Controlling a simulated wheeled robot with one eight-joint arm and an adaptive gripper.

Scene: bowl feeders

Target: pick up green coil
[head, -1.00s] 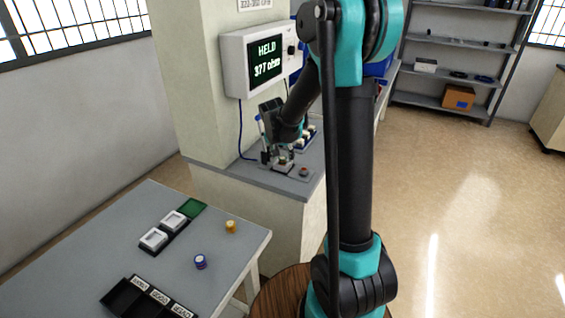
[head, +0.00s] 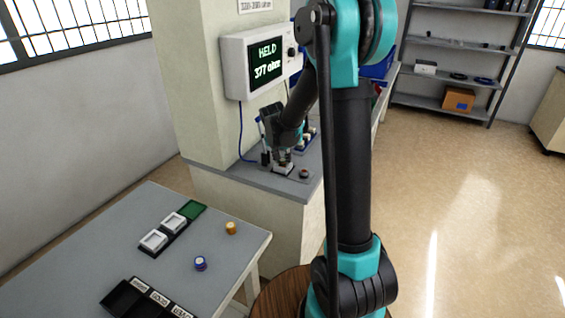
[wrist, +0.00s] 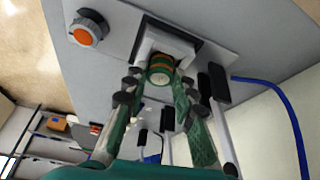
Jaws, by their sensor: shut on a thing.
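The green coil (wrist: 160,70) shows in the wrist view as a small green cylinder with orange-brown bands. It is at the white holder (wrist: 165,43) of the test fixture. My gripper (wrist: 159,78) has its fingers on both sides of the coil and is shut on it. In the head view my gripper (head: 283,157) is low over the fixture plate on the pillar's counter (head: 235,180), and the coil there is too small to make out. Whether the coil still touches the holder I cannot tell.
A wall display (head: 265,60) reads "HELD 377 ohm". An orange button (wrist: 83,37) sits beside the holder. A blue cable (wrist: 280,100) runs nearby.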

